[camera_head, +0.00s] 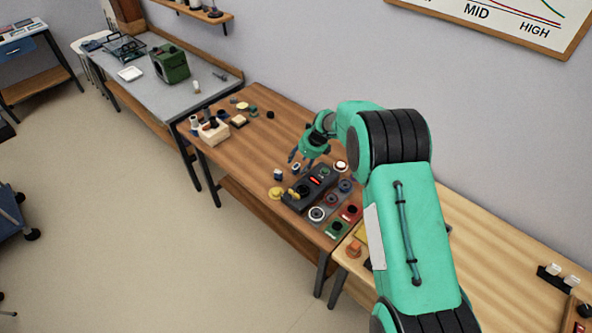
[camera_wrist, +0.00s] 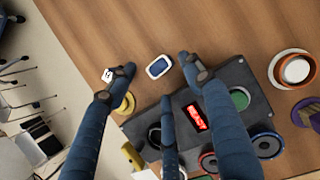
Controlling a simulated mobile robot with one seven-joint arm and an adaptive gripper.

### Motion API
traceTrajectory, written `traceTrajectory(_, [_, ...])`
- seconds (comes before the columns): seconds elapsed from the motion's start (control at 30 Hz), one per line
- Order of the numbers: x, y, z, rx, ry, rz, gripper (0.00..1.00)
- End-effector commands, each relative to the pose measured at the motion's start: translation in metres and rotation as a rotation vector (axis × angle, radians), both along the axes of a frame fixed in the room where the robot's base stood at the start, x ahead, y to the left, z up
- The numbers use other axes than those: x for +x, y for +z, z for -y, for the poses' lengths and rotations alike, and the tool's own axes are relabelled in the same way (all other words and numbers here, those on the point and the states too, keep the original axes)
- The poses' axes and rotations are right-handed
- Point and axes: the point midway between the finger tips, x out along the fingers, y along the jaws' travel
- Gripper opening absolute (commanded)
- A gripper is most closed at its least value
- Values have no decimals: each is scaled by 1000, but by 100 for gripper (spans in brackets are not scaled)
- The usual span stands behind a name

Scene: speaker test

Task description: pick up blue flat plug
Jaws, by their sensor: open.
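The blue flat plug (camera_wrist: 158,67) is a small rounded rectangle with a white rim, lying on the brown wooden table in the wrist view. In the head view it is a small pale and blue shape (camera_head: 296,167) just beyond the dark test box. My gripper (camera_wrist: 157,76) is open and empty, with two fingers spread left and right of the plug and a third finger below it in the picture. The fingers appear above the table, apart from the plug. In the head view my gripper (camera_head: 301,157) hangs over the table beside the plug.
The dark box (camera_wrist: 218,92) with a red display and round sockets lies close to the plug. A small white-topped piece (camera_wrist: 107,75) and a yellow disc (camera_wrist: 125,104) are near the left finger. A white-and-orange round part (camera_wrist: 294,69) is at right. Bare table lies above the plug.

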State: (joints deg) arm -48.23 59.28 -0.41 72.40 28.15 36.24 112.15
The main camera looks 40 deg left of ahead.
Motion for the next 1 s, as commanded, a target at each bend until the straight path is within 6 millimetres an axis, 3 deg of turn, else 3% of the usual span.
traceTrajectory(0.33, [0,-6,-3,0,0,0,52])
traceTrajectory(0.8, [-1,-44,-21,0,1,-1,52])
traceTrajectory(1.0, [-1,-47,-23,0,1,0,52])
